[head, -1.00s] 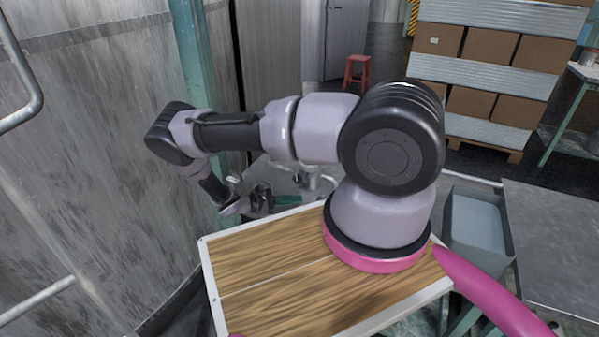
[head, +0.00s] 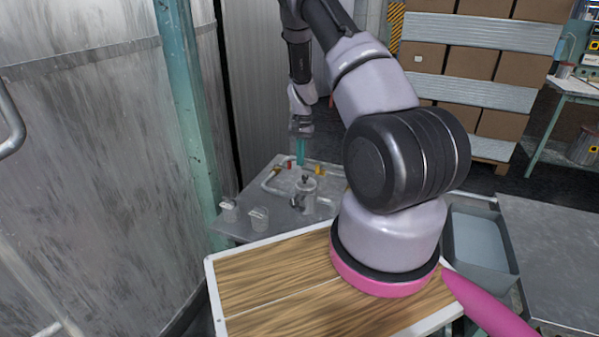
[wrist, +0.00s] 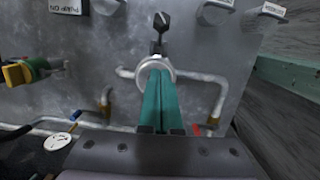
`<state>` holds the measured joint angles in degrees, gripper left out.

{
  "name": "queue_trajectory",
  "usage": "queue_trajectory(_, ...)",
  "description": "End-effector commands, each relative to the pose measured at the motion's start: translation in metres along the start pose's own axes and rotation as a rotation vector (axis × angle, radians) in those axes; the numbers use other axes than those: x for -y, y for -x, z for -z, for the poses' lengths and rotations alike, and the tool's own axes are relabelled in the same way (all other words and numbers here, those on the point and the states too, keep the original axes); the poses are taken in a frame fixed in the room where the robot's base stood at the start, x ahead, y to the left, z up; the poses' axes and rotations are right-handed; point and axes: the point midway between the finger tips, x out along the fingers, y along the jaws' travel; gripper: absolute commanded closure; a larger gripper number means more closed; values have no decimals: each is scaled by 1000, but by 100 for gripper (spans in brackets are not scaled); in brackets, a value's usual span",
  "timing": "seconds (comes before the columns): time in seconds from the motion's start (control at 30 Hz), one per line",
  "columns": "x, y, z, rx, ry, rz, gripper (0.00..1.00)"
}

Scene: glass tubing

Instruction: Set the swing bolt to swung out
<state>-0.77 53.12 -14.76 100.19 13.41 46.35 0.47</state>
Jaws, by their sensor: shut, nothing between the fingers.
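My gripper (head: 300,160) points down over the grey metal bench; its teal fingers (wrist: 160,105) are shut and empty. In the wrist view, a dark-headed bolt (wrist: 161,22) on a short stem stands just beyond the fingertips, at a round pipe fitting. The fingertips overlap that fitting in the picture; I cannot tell whether they touch it. In the head view, a small metal fitting with a dark top (head: 306,181) stands on the bench, nearer the camera than the gripper. Which way the swing bolt is set is not clear.
Pale pipes (wrist: 205,78) run across the bench plate around the fitting. A yellow-green handle (wrist: 25,72) lies at the left of the wrist view. A teal post (head: 182,100) rises on the left.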

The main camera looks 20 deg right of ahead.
Motion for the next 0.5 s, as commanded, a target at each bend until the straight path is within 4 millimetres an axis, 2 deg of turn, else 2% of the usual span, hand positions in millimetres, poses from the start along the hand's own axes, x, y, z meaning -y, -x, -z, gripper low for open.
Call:
queue_trajectory(0.4, -2, -88, -1, 4, 2, -5, 100)
queue_trajectory(0.5, -1, -99, -12, 3, 4, -4, 100)
